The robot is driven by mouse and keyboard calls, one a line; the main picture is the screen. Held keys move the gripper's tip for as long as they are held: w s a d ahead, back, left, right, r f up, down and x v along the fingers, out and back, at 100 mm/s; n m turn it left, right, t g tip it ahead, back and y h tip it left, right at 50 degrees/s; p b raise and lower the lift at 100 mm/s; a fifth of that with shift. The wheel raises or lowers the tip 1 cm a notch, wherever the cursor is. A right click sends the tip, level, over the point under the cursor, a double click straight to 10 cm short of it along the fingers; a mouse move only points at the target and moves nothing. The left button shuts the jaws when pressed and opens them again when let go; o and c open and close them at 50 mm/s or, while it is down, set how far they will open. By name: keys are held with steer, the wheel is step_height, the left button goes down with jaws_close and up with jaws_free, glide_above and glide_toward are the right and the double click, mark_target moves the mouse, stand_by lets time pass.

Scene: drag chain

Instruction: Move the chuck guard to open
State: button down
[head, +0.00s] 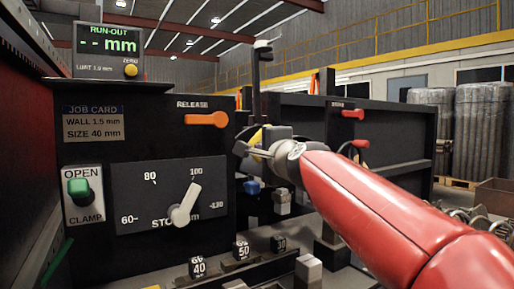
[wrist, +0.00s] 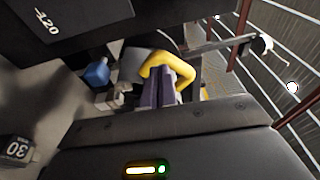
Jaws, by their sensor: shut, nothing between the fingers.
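The chuck guard is not labelled in either view. A yellow curved bar (wrist: 172,62), which may be part of it, arches around my gripper (wrist: 164,88) beside a dark grey panel in the wrist view. In the head view only a little of the yellow bar (head: 257,135) shows behind my gripper (head: 254,152), at the end of my red arm. My gripper is shut with nothing in its fingers. Whether the fingers touch the bar, I cannot tell. Much of the area behind the gripper is hidden.
A dark control panel stands at left with an orange release lever (head: 207,119), a stop dial (head: 184,207) and an open/clamp switch (head: 80,189). Labelled gauge blocks (head: 198,268) sit below. A dark upright post (head: 258,80) rises behind the gripper. A red-handled lever (head: 350,113) is at right.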

steer(key=shift+x, duration=1.55)
steer(key=p+x, duration=0.1)
steer(key=x, duration=0.1)
steer(key=p+x, duration=0.1)
steer(key=x, duration=0.1)
steer(key=a+p+x, duration=0.1)
steer(key=p+x, duration=0.1)
steer(key=x, duration=0.1)
steer(key=shift+s+a, duration=0.1)
steer(key=shift+s, duration=0.15)
steer(key=shift+w+a+f, duration=0.1)
steer(key=shift+w+a, duration=0.05)
